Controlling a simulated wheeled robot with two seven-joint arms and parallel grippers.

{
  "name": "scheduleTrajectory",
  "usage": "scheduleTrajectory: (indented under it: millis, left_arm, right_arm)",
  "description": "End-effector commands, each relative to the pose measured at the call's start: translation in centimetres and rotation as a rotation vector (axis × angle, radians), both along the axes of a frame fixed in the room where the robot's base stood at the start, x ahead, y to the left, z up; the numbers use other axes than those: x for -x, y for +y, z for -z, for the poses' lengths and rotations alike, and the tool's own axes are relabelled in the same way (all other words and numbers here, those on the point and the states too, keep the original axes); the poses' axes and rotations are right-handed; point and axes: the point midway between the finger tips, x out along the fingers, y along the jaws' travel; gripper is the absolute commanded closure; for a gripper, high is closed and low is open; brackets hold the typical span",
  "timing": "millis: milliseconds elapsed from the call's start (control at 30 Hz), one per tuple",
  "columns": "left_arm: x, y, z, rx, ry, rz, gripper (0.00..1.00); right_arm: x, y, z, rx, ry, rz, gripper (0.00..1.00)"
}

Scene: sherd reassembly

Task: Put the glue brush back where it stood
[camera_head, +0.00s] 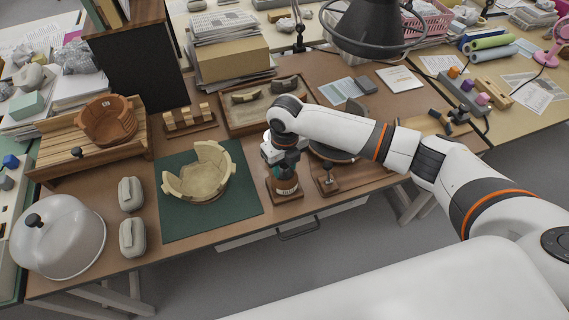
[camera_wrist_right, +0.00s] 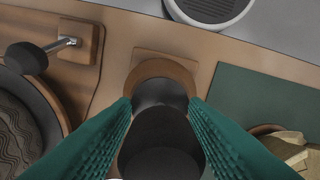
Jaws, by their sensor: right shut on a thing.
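My right gripper (camera_head: 284,164) points down near the front edge of the table, with its green ribbed fingers (camera_wrist_right: 160,130) closed on the dark handle of the glue brush (camera_wrist_right: 158,150). The brush is upright, and its lower end is at the round wooden ring of a holder (camera_wrist_right: 160,70) with a square base. The holder (camera_head: 285,195) also shows in the head view, directly below the gripper. I cannot tell whether the brush rests fully in the ring. My left gripper is in neither view.
A green mat (camera_head: 243,203) with a partly built beige bowl (camera_head: 199,173) lies left of the holder. A wooden stand with a dark knob (camera_head: 326,182) and a dark round turntable (camera_wrist_right: 52,128) are close on the other side. A wooden tray (camera_head: 232,128) lies behind.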

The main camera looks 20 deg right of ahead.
Motion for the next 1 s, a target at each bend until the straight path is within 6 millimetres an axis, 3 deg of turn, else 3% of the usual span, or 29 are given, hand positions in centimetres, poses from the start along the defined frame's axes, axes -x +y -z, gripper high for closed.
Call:
scheduleTrajectory:
  millis: [433, 467, 600, 1000]
  left_arm:
    - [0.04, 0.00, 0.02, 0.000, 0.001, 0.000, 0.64]
    - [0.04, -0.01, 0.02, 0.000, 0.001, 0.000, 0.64]
    - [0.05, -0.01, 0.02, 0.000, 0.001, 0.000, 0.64]
    - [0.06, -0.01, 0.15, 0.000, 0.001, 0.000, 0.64]
  right_arm:
    - [0.01, 0.02, 0.16, 0.000, 0.000, 0.000, 0.72]
    - [0.01, 0.02, 0.16, 0.000, 0.000, 0.000, 0.56]
    - [0.01, 0.02, 0.16, 0.000, 0.000, 0.000, 0.34]
    - [-0.10, 0.03, -0.79, -0.002, -0.004, -0.001, 0.34]
